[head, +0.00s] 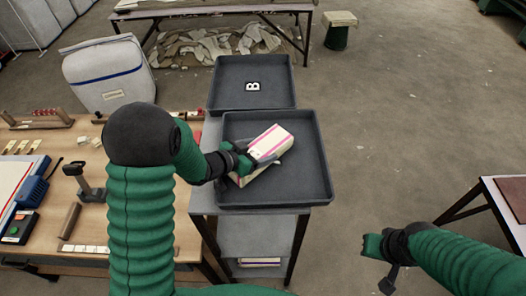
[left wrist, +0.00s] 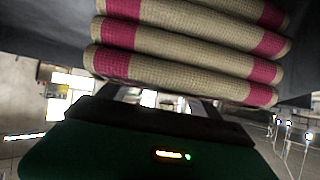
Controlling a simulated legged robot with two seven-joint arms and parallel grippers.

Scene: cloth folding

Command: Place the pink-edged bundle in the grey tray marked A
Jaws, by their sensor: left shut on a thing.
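The pink-edged bundle (head: 272,141) is a folded cream cloth with pink bands. It is over the front grey tray (head: 318,180), tilted at an angle to its walls. I cannot tell whether it rests on the tray floor. My left gripper (head: 238,161) reaches in from the left and is shut on the bundle's near-left side. In the left wrist view the bundle (left wrist: 190,50) shows as stacked beige folds with pink ends, close above the gripper. No letter shows on the front tray. My right gripper (head: 374,248) is over the floor at lower right, away from the trays.
A second grey tray marked B (head: 280,98) stands right behind the front one. A wooden bench (head: 188,237) with tools is at left. A white-topped table edge (head: 494,200) is at far right. The floor between is clear.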

